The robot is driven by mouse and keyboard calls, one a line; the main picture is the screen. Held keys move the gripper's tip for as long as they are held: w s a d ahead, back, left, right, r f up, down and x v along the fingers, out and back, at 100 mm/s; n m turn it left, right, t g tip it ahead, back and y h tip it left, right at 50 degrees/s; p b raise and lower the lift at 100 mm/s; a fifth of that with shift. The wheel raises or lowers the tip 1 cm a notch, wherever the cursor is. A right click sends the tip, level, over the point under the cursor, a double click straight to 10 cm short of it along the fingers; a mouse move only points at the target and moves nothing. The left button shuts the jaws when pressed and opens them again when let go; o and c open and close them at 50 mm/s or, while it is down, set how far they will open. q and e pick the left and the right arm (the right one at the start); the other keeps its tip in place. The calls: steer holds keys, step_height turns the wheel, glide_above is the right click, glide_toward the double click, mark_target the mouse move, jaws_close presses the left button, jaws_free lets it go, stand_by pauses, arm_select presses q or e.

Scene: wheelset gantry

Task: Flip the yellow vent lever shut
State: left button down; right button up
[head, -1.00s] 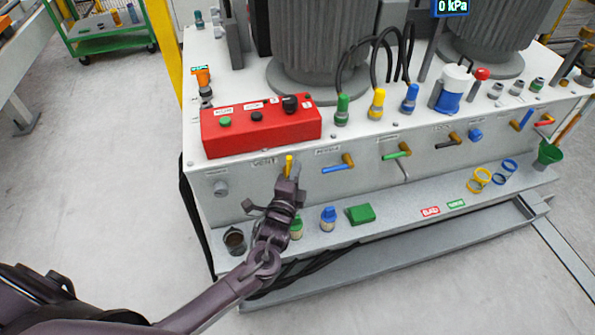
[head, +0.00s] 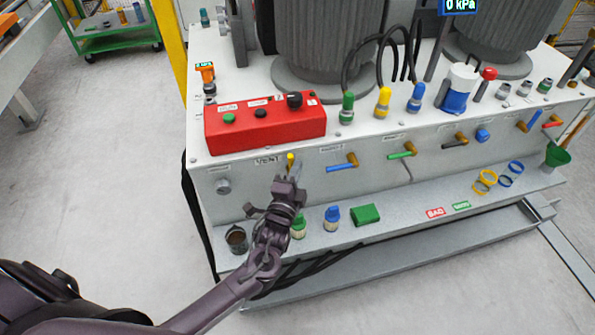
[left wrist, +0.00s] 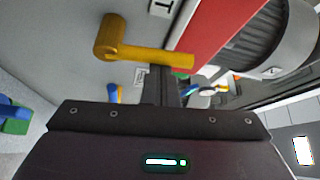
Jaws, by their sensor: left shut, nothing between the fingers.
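The yellow vent lever (head: 290,162) is on the front panel of the grey cabinet, below the "VENT" label. In the left wrist view the lever (left wrist: 150,53) runs from its round brass-coloured pivot at left towards the red box at right. My left gripper (head: 297,172) is at the lever and hides part of it in the head view. Its dark fingers (left wrist: 165,85) are shut and empty, close beside the lever arm. I cannot tell whether they touch it. My right gripper is in neither view.
A red control box (head: 265,125) sits on the cabinet top above the lever. A blue-handled valve (head: 342,167) is to the right, and a grey knob (head: 223,186) to the left. The ledge below holds a dark cup (head: 237,240), blue-capped fitting (head: 332,217) and green block (head: 366,214).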

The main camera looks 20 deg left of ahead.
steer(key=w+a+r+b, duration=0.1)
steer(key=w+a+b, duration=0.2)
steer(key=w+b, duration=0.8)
arm_select(q)
steer(key=s+a+f+n+t+y, duration=0.2)
steer(key=n+y, duration=0.5)
steer(key=n, duration=0.8)
step_height(320, 180, down, 2)
steer(key=shift+s+a+f+t, duration=0.15)
steer(key=shift+s+a+t, duration=0.3)
steer(key=shift+a, duration=0.8)
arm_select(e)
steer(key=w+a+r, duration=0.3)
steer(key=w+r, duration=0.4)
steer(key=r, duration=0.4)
arm_select(q)
steer(key=shift+f+b, duration=0.2)
steer(key=shift+b, duration=0.1)
steer(key=shift+r, duration=0.1)
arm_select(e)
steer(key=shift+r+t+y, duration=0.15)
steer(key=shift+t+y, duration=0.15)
